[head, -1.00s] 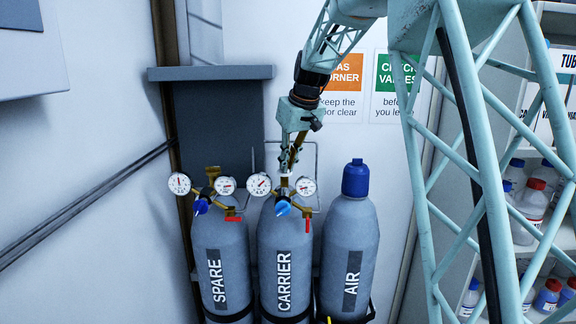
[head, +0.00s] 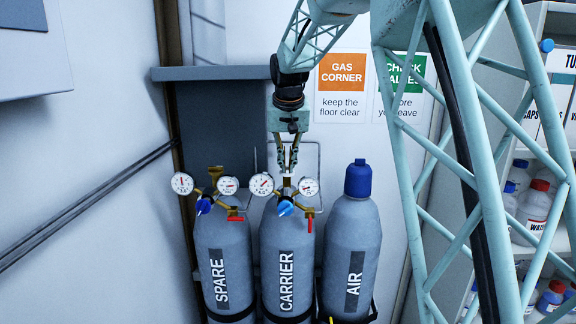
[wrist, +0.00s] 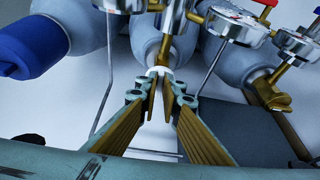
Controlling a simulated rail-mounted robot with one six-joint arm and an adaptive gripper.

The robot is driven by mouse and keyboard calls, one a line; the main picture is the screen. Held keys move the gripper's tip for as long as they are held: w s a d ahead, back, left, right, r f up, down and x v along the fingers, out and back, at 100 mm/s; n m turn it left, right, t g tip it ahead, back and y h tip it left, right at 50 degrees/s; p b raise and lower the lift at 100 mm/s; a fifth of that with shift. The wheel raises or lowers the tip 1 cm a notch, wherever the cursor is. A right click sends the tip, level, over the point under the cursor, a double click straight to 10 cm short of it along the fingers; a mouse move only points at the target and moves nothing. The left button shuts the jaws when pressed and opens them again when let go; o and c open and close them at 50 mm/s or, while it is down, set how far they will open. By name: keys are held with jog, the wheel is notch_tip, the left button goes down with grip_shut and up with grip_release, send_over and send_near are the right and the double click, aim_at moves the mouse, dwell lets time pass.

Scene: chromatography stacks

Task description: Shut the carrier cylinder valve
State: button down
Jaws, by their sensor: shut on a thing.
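The carrier cylinder (head: 286,250) is grey, labelled CARRIER, and stands upright between the two others. A brass regulator with two round gauges and a blue knob (head: 286,208) sits on it, and a red lever (head: 309,224) hangs at its right. My gripper (head: 287,166) comes down from above onto the top of the carrier cylinder. In the wrist view its fingers (wrist: 163,84) close around a small pale valve top (wrist: 160,72) on the neck. The fingers hide part of this valve, so its turned position cannot be told.
The spare cylinder (head: 223,250) stands left with its own regulator and brass valve (head: 215,173). The blue-capped air cylinder (head: 351,250) stands right. A thin metal pipe frame (head: 318,160) rises close behind my gripper. A dark panel with a ledge (head: 212,73) is behind.

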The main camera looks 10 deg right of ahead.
jog(key=shift+a+m, duration=0.1)
jog(key=shift+m, duration=0.4)
jog(key=c, duration=2.8)
grip_release()
jog(key=shift+r, duration=0.15)
jog(key=shift+a+v, duration=0.2)
jog(key=shift+v, duration=5.7)
jog(key=shift+w, duration=0.1)
